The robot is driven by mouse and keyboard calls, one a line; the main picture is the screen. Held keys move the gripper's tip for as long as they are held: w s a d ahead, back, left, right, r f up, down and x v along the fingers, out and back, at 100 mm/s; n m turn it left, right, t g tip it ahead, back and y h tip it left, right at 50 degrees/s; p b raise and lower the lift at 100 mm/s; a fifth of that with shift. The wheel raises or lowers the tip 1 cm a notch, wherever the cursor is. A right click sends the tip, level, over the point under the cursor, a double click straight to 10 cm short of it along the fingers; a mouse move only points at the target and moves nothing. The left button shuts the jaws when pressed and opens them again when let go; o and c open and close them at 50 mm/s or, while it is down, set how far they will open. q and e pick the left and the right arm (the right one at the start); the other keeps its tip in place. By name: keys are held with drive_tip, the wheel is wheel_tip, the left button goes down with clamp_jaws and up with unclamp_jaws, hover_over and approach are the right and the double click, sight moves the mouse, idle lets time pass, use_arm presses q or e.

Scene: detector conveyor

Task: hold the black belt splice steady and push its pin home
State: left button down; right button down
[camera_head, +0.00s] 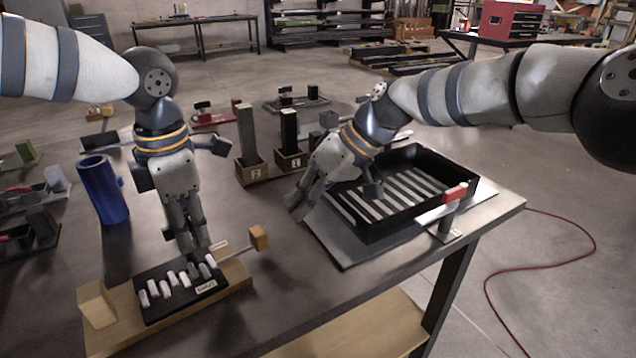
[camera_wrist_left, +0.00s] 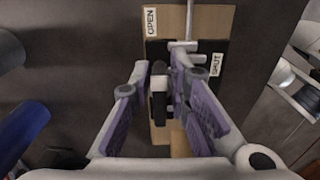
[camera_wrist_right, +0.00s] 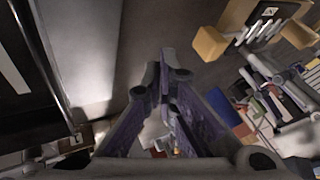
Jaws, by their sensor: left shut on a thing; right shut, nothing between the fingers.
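The black belt splice (camera_head: 165,308) with several pale knuckles lies on a wooden base (camera_head: 110,335) at the table's near left. Its pin (camera_head: 238,252) sticks out to the right and ends in a wooden knob (camera_head: 259,238). My left gripper (camera_head: 196,250) points down at the splice's far side and is shut on a dark part of it; the fingers partly hide the grip. The left wrist view shows the fingers (camera_wrist_left: 170,75) around this dark part. My right gripper (camera_head: 298,208) is shut and empty above the table, apart from the knob, which also shows in the right wrist view (camera_wrist_right: 209,44).
A blue cylinder (camera_head: 102,190) stands left of my left gripper. A black slatted tray (camera_head: 425,165) lies at the right, with a red-ended part (camera_head: 455,192) by its corner. Upright dark posts in a wooden stand (camera_head: 255,172) are behind. Bare table lies right of the knob.

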sight(260, 226)
drive_tip(key=a, duration=0.1)
drive_tip(key=s+a, duration=0.2)
drive_tip(key=shift+a+f, duration=0.1)
drive_tip(key=shift+f, duration=0.25)
drive_tip(key=shift+s+a, duration=0.2)
drive_tip(key=shift+a, duration=0.15)
drive_tip(key=s+a, duration=0.4)
drive_tip(key=a, duration=0.1)
drive_tip(key=shift+a, duration=0.1)
drive_tip(key=w+d, duration=0.2)
drive_tip(key=d, duration=0.1)
drive_tip(key=shift+w+d, duration=0.15)
drive_tip(key=shift+w, duration=0.1)
drive_tip(key=v, duration=1)
